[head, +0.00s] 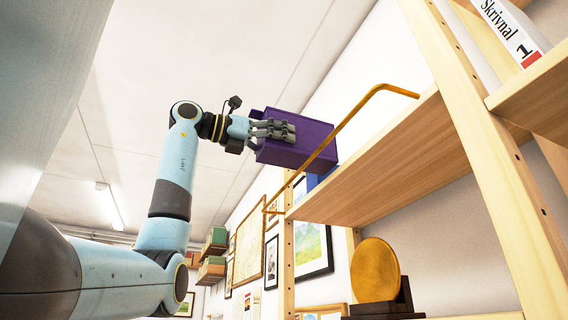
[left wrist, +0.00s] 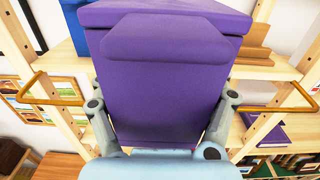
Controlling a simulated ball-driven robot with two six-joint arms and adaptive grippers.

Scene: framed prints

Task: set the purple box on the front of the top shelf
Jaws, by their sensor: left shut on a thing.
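The purple box (head: 309,143) is up at the level of the top shelf (head: 392,163), at the shelf's left part in the head view. My left gripper (head: 272,131) is shut on the box from its left side. In the left wrist view the purple box (left wrist: 165,85) fills the middle, with a gripper finger (left wrist: 100,115) on each side. A golden rail (head: 345,122) runs along the shelf edge and crosses in front of the box. I cannot tell whether the box touches the shelf. My right gripper is not in view.
A blue thing (left wrist: 75,25) is on the shelf beside the box. A round golden plate (head: 375,270) stands on a lower shelf. A wooden post (head: 480,150) and a white binder (head: 510,32) are to the right. Framed prints (head: 313,240) hang on the wall behind.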

